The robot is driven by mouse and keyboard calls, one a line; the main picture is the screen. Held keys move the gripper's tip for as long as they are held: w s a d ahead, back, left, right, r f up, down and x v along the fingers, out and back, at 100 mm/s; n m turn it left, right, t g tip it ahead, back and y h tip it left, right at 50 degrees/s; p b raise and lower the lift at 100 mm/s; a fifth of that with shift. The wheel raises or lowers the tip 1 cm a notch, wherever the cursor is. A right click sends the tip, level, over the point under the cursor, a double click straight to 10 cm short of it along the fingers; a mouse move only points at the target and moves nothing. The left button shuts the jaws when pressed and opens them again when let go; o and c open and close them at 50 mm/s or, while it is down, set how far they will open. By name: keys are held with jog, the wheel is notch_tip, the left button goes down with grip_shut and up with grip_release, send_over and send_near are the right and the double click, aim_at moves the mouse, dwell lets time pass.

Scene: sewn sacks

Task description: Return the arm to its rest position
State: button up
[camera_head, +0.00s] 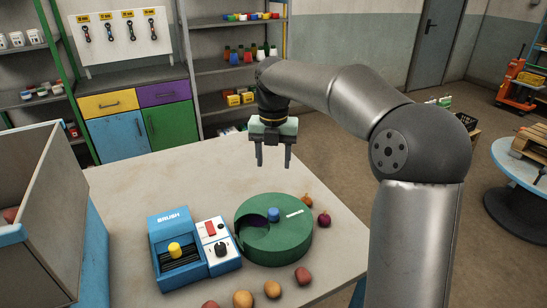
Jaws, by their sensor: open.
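My arm reaches in from the right of the view and bends over the table (130,191). My gripper (274,163) hangs from its end, pointing down, with its two dark fingers apart. Nothing shows between the fingers. It is above the back part of the table, behind the round green device (290,240) and clear of it.
A blue brush machine (170,222) with a yellow knob stands beside the green device. Several potatoes (243,298) and two onions (323,219) lie around it. A large open-topped bin (45,190) stands at left. Shelves (225,68) and coloured drawers (120,131) stand behind.

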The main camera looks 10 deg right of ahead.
jog(key=s+d+f+m, duration=0.1)
jog(key=s+f+m, duration=0.2)
jog(key=s+m, duration=0.7)
jog(key=s+d+f+m, duration=0.1)
jog(key=s+f+m, duration=0.3)
jog(key=s+m, duration=0.6)
jog(key=s+d+f+m+t, duration=0.1)
jog(key=s+d+f+m, duration=0.1)
jog(key=s+m, duration=0.9)
jog(key=shift+f+m, duration=0.9)
jog(key=shift+d, duration=0.1)
